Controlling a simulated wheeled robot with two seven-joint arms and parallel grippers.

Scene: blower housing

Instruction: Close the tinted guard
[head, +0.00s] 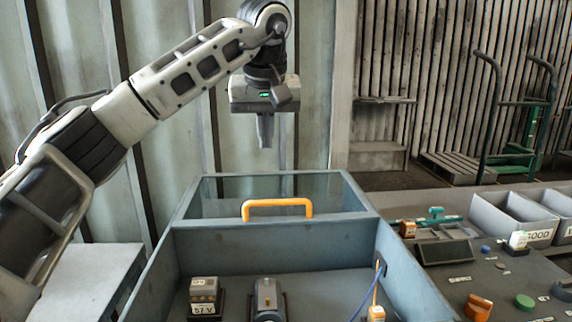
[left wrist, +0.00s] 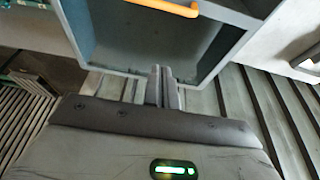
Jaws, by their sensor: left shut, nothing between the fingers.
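The tinted guard (head: 225,199) is a see-through panel over the rear part of a blue-grey housing (head: 270,236). Its orange handle (head: 277,204) stands along the panel's front edge, and also shows at the top of the left wrist view (left wrist: 165,7). The front part of the housing is uncovered, with its parts in plain sight. My left gripper (head: 265,143) is shut and empty, pointing down above and behind the housing's rear edge. In the left wrist view its fingers (left wrist: 162,88) overlap the rear rim in the picture; contact cannot be told. My right gripper is not in view.
Inside the housing are a block marked 57 V (head: 204,297), a grey motor-like part (head: 267,298) and an orange connector (head: 377,313) on a blue cable. At right, a bench carries grey bins (head: 512,218), an orange knob (head: 478,305) and a green button (head: 524,301).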

